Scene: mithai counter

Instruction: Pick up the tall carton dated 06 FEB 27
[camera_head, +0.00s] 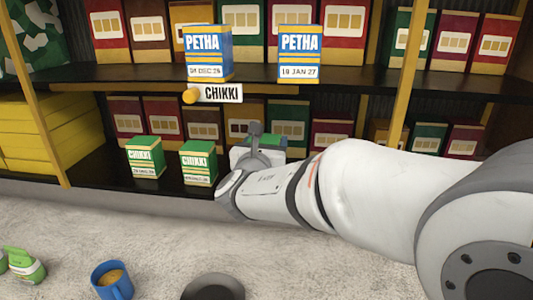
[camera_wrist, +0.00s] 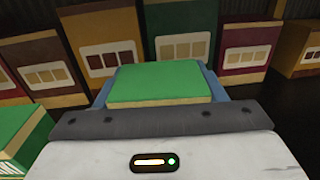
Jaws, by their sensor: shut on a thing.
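My gripper (camera_head: 257,148) is at the lower shelf, shut on a green-topped carton (camera_wrist: 160,83). In the wrist view only its top shows, between the jaws. Its front and any date are hidden, and I cannot tell if it is off the shelf. Two green CHIKKI cartons stand to its left, one farther left (camera_head: 145,158) and one nearer (camera_head: 198,163); their small dates are not clearly readable. Two blue-and-white PETHA cartons stand on the upper shelf: the left one (camera_head: 208,53) seems to read 04 DEC 26, the right one (camera_head: 299,53) 18 JAN 27.
A CHIKKI sign (camera_head: 220,93) sits on the upper shelf's edge. A row of red, brown and green boxes (camera_wrist: 183,40) stands behind the held carton. Yellow boxes (camera_head: 35,130) fill the left bay. A blue mug (camera_head: 112,281) and a dark round object (camera_head: 213,288) are on the counter in front.

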